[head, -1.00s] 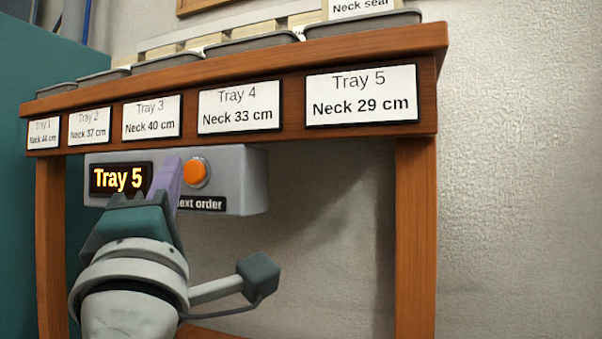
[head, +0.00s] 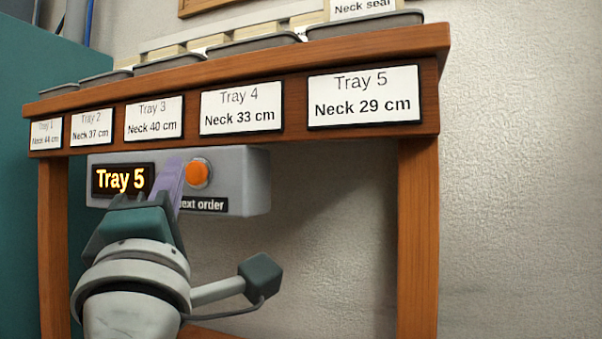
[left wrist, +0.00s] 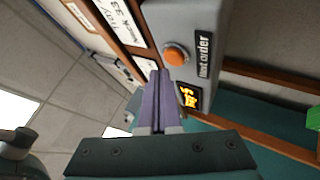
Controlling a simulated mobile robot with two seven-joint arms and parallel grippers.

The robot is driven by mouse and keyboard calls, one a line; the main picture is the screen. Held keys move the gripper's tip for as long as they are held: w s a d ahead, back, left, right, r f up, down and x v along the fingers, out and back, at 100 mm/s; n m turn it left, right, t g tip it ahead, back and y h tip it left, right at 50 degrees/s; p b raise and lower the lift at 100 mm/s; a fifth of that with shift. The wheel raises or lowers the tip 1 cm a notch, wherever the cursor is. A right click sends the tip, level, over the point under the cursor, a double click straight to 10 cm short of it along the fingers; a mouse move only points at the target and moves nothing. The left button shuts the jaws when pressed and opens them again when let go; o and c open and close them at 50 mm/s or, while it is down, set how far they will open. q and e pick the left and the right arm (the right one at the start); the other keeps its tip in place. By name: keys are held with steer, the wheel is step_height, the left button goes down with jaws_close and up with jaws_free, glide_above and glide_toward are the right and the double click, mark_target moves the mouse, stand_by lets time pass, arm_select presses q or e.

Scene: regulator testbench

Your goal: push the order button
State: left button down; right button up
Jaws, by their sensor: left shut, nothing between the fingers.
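The order button (head: 196,173) is an orange round button on the front of a grey box (head: 240,180) under the wooden shelf. A label ending in "ext order" (head: 204,204) sits below it, and a lit display reading "Tray 5" (head: 121,180) is to its left. My left gripper (head: 172,168) is shut and empty, its purple fingers just left of the button in the head view. In the left wrist view the closed fingertips (left wrist: 157,76) are close below the orange button (left wrist: 175,55). I cannot tell whether they touch the box. My right gripper is not in view.
The wooden shelf (head: 290,40) with labelled fronts, Tray 1 to Tray 5, runs above the box and holds several grey trays (head: 365,22). A wooden post (head: 418,240) stands at right. A teal panel (head: 25,150) is at left.

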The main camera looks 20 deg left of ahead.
arm_select(q)
steer(key=shift+w, duration=0.1)
stand_by(0.7)
steer(key=shift+w, duration=0.4)
steer(key=shift+w+d, duration=0.1)
steer(key=shift+w, duration=0.3)
stand_by(0.7)
stand_by(0.4)
steer(key=shift+s+p, duration=0.4)
steer(key=shift+s, duration=0.45)
steer(key=s, duration=0.1)
steer(key=s+p, duration=0.1)
steer(key=s, duration=0.3)
steer(key=shift+a, duration=0.25)
